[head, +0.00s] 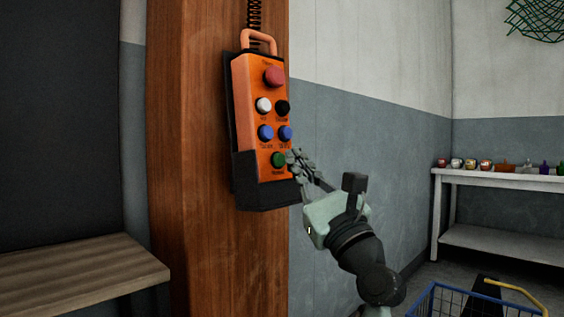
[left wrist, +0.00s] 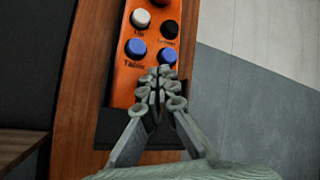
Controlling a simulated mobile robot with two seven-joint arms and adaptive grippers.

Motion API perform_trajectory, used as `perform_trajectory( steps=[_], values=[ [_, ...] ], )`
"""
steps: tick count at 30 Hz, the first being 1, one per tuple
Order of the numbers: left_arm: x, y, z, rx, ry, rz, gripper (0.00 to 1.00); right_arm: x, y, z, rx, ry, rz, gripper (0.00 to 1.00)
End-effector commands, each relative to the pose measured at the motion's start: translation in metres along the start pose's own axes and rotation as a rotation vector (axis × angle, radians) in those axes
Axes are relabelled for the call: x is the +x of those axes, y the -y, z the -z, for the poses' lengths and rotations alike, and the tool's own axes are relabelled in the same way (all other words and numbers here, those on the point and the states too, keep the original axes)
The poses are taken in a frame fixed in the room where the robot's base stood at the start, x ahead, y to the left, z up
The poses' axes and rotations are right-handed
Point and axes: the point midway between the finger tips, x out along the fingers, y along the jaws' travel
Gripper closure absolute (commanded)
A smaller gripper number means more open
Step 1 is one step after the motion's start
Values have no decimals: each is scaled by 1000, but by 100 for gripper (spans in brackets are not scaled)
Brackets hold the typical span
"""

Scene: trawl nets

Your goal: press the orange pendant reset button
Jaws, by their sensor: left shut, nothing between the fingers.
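The orange pendant (head: 246,115) hangs upright against a wooden post, its lower end in a black holder (head: 262,192). Its face carries a red button (head: 274,76), a white one (head: 263,105), a black one (head: 282,108), two blue ones and a green button (head: 278,159) at the bottom. The label under the green button is too small to read surely. My left gripper (head: 294,160) is shut and empty, its fingertips just right of the green button; I cannot tell if they touch it. In the left wrist view the gripper (left wrist: 155,82) hides the green button. My right gripper is out of view.
The wooden post (head: 190,150) stands behind the pendant. A wooden bench top (head: 80,265) is at lower left. A white shelf (head: 505,178) with small coloured items stands at right, and a blue wire basket (head: 440,300) is at lower right.

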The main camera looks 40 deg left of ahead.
Motion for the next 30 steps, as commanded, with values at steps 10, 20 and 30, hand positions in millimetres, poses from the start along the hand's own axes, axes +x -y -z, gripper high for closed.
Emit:
perform_trajectory(
  steps=[10,20,30],
  values=[
    [-2,2,-1,0,0,0,100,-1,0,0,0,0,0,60],
    [-24,17,-16,-2,-1,0,100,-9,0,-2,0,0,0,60],
    [-36,26,-26,1,0,0,100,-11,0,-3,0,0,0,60]
  ],
)
